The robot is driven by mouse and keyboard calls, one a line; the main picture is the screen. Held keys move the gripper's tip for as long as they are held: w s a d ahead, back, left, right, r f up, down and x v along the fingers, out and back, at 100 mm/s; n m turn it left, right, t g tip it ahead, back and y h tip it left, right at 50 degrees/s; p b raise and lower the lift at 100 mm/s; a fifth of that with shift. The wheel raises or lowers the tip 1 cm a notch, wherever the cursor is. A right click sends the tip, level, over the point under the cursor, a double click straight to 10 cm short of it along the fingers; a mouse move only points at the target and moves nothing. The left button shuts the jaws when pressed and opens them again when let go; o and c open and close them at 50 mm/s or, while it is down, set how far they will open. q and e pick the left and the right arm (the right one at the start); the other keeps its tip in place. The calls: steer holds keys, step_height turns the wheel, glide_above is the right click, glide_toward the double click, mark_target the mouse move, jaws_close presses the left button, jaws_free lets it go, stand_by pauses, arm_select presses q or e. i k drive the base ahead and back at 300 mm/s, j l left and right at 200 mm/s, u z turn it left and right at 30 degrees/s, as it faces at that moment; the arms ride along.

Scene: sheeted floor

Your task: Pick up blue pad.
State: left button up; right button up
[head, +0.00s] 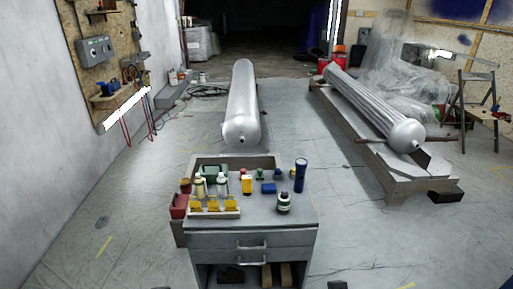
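A small blue block-like thing (268,188), which looks like the blue pad, lies on the grey top of the drawer cart (262,214) in the head view. It sits just right of a yellow item (247,186) and left of an upright dark blue cylinder, perhaps a flashlight (300,175). A dark bottle with a white label (284,203) stands in front of it to the right. Its top and front are uncovered. Neither of my grippers can be made out. Small dark shapes at the bottom edge are too cut off to identify.
White bottles (221,184), a rack with yellow items (214,206) and a red bin (179,206) crowd the cart's left. A large grey cylinder (242,105) lies behind the cart; another (375,112) rests on a wooden stand at right. Floor beside the cart is mostly clear.

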mark_target(267, 188)
steer(key=i+z, duration=0.15)
steer(key=i, duration=0.35)
steer(key=i+j+z, duration=0.1)
steer(key=i, duration=0.4)
steer(key=i+j+z, duration=0.15)
steer(key=i, duration=0.3)
steer(key=j, duration=0.1)
